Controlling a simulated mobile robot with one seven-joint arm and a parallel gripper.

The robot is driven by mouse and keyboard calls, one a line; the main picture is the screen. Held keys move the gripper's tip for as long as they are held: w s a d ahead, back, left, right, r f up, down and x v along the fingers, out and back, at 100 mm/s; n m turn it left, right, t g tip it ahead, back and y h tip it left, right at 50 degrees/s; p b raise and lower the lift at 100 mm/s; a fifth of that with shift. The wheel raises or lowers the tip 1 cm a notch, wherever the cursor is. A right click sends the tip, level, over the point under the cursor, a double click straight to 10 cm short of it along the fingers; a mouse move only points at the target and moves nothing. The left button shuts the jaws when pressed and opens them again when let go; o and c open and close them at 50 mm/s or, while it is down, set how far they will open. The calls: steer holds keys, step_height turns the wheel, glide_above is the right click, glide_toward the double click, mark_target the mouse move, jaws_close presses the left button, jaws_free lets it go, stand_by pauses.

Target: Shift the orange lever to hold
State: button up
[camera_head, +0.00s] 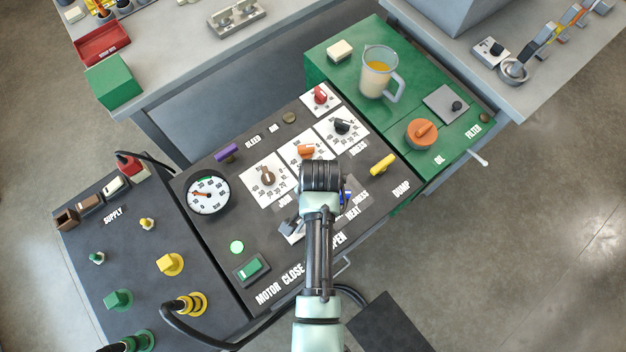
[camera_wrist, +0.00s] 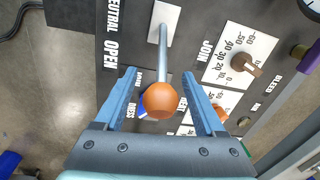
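In the wrist view the orange lever shows as a round orange ball knob (camera_wrist: 160,102) on a grey metal shaft (camera_wrist: 165,55), which rises from a white slot plate (camera_wrist: 164,22). My gripper (camera_wrist: 160,73) is open, with one blue finger on each side of the knob. A gap shows between the knob and each finger, so it does not look gripped. In the head view my wrist (camera_head: 321,178) is over the dark control panel (camera_head: 222,165) and hides the knob and my fingers. NEUTRAL and OPEN labels stand left of the slot plate in the wrist view; I cannot read a hold label.
A blue knob (camera_wrist: 147,108) sits partly behind the orange ball. White dial plates with a brown knob (camera_head: 267,178), an orange knob (camera_head: 306,152) and a black knob (camera_head: 342,126) lie nearby. A yellow handle (camera_head: 382,165) stands to the right. The green cabinet top (camera_head: 335,85) carries a jug (camera_head: 377,75).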

jaws_close()
stand_by(1.3)
